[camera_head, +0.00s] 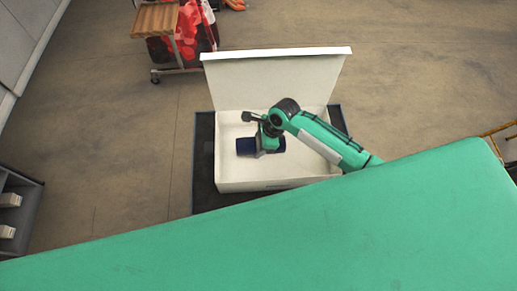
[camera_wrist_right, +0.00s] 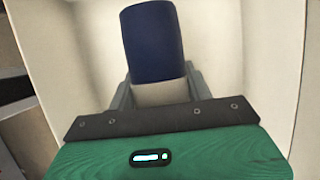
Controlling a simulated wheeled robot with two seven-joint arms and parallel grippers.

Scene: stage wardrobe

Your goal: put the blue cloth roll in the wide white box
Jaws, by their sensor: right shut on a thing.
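The wide white box (camera_head: 285,183) stands on a dark mat with its lid (camera_head: 272,75) raised at the back. The blue cloth roll (camera_head: 245,147) shows inside the box's outline, left of its middle. My right gripper (camera_head: 266,144) reaches in over the front right of the box and is shut on the roll. In the right wrist view the dark blue roll (camera_wrist_right: 153,40) sits between the two grey fingers, with pale box walls around it. I cannot tell whether the roll touches the box floor. My left gripper is not in view.
A dark mat (camera_head: 204,165) lies under the box. A wheeled rack with a wooden top (camera_head: 155,20) and red cloth (camera_head: 195,28) stands at the back left. Dark shelving (camera_head: 22,195) is at the left edge. The floor right of the box is clear.

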